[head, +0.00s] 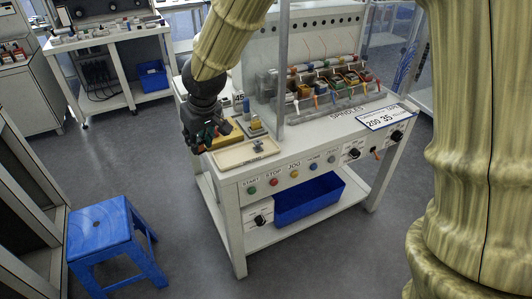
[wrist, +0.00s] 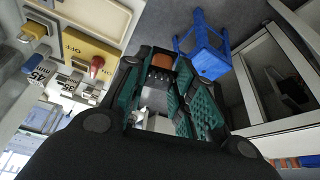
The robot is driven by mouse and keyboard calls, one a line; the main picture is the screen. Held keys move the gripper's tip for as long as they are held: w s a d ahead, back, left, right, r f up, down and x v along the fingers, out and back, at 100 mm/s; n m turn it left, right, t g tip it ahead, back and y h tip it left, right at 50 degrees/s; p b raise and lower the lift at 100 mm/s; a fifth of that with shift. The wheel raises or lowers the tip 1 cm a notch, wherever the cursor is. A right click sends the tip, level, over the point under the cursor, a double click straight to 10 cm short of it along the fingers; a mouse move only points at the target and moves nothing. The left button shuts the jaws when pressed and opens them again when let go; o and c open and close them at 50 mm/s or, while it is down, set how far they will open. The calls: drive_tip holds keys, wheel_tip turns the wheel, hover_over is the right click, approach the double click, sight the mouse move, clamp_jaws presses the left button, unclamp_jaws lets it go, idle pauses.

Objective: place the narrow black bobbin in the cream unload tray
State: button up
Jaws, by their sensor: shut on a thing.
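My gripper (head: 203,140) is over the front left corner of the machine bench, just left of the cream unload tray (head: 232,157). In the wrist view its green-padded fingers (wrist: 170,95) are shut on a small black piece with a brown part and pale pins, which I take to be the narrow black bobbin (wrist: 158,78). It is held clear of the bench, with the floor behind it. In the head view the fingers mostly hide it. A small dark and grey item (head: 258,146) shows at the tray's right side.
A yellow panel (head: 226,135) lies behind the tray; its red knob (wrist: 97,66) shows in the wrist view. Colored bobbins on spindles (head: 335,80) stand behind a clear guard post (head: 283,60). A blue stool (head: 100,225) stands on the floor at left. A blue bin (head: 308,200) sits below.

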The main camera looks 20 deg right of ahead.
drive_tip(key=s+d+f+m+b, duration=0.1)
drive_tip(key=d+f+b, duration=0.15)
drive_tip(key=d, duration=0.45)
drive_tip(key=s+d+f+m+h+b, duration=0.1)
drive_tip(key=d+f, duration=0.3)
drive_tip(key=d, duration=0.4)
drive_tip(key=s+d+f+m+b, duration=0.1)
drive_tip(key=d+f, duration=0.3)
drive_tip(key=d, duration=0.3)
drive_tip(key=p, duration=0.1)
hover_over(237, 154)
drive_tip(key=s, duration=0.2)
drive_tip(key=shift+w+f, duration=0.15)
drive_tip(key=shift+f, duration=0.55)
drive_tip(key=shift+d+f, duration=0.1)
drive_tip(key=shift+f, duration=1.65)
drive_tip(key=shift+f, duration=0.15)
drive_tip(key=o, duration=0.9)
drive_tip(key=shift+c, duration=0.2)
